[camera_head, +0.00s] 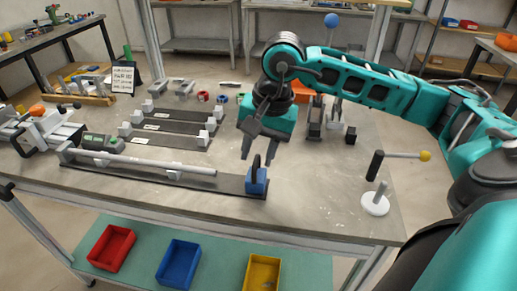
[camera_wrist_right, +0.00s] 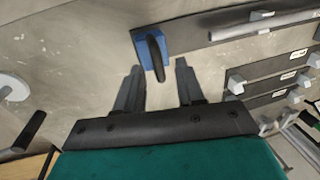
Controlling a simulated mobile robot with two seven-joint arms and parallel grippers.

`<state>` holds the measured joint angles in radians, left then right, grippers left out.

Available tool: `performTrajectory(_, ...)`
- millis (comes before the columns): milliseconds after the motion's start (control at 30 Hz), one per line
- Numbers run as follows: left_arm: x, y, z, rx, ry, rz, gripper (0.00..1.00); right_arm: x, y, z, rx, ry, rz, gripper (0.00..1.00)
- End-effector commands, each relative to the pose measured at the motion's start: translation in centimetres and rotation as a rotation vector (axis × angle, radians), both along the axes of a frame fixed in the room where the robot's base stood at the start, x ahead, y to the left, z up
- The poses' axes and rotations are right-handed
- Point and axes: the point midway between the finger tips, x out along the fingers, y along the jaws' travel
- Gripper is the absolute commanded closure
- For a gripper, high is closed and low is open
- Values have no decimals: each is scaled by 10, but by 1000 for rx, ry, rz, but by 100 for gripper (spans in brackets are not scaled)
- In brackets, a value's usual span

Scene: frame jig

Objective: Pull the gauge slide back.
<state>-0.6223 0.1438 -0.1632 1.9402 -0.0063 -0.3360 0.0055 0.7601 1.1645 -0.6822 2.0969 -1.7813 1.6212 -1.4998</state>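The gauge slide is a blue block (camera_head: 258,186) with a black upright handle, at the right end of a long dark rail (camera_head: 226,184) on the table. A grey tube (camera_head: 150,163) lies along that rail to the left of the block. My right gripper (camera_head: 257,155) is open and empty just above the block. In the right wrist view the blue block (camera_wrist_right: 141,45) and its black handle (camera_wrist_right: 155,52) show just beyond and between the open fingers (camera_wrist_right: 158,70); contact does not show. My left gripper is out of view.
Shorter dark rails with white blocks (camera_head: 170,128) lie behind. A white round base with a post (camera_head: 375,203) and a black-handled rod with a yellow ball (camera_head: 425,156) stand right. A grey clamp device (camera_head: 45,130) is at left.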

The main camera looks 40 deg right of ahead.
Motion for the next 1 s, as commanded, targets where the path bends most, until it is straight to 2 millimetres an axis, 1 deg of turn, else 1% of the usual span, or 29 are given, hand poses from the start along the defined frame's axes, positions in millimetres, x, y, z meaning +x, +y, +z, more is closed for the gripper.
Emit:
performTrajectory(67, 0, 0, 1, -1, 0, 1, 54, 0, -1, 7, 0, -4, 0, 62)
performTrajectory(167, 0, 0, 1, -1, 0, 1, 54, -2, -3, 22, 0, -6, -1, 62)
performTrajectory(400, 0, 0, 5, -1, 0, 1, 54, -10, -10, 76, -1, -8, -1, 62)
performTrajectory(500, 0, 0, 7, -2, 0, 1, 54, -13, -12, 95, 0, -6, -2, 62)
performTrajectory(600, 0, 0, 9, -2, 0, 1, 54, -16, -14, 111, 0, -6, -1, 62)
performTrajectory(700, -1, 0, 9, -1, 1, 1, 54, -17, -15, 120, 0, -4, 0, 62)
performTrajectory(800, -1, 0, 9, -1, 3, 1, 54, -19, -16, 125, 0, -3, 1, 62)
performTrajectory(1000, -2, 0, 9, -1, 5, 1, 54, -19, -16, 126, 0, -1, 0, 62)
